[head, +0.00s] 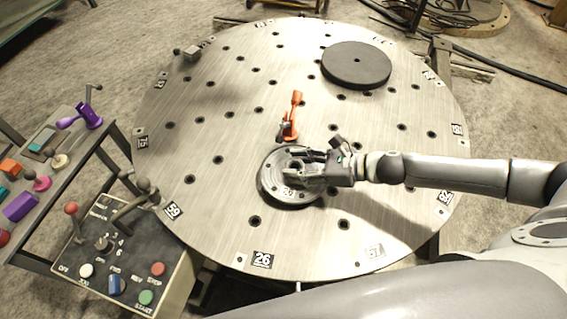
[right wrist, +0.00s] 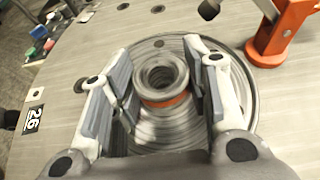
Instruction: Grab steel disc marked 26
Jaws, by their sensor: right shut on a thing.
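A small steel disc (head: 272,184) with a raised ringed hub lies on the large round plate (head: 215,150). A mark on its flange is too small to read surely. My right gripper (head: 296,166) comes in from the right, low over the disc, and is shut on its hub. In the right wrist view, the fingers of the gripper (right wrist: 155,70) stand on both sides of the hub (right wrist: 162,78), with the flange (right wrist: 240,85) around it. My left gripper is out of view.
An orange clamp (head: 291,128) stands just behind the disc. A dark round disc (head: 356,65) lies at the plate's back right, and a small grey block (head: 190,52) at its back left. A control box (head: 125,265) with levers and buttons stands front left, beside a side table (head: 50,215).

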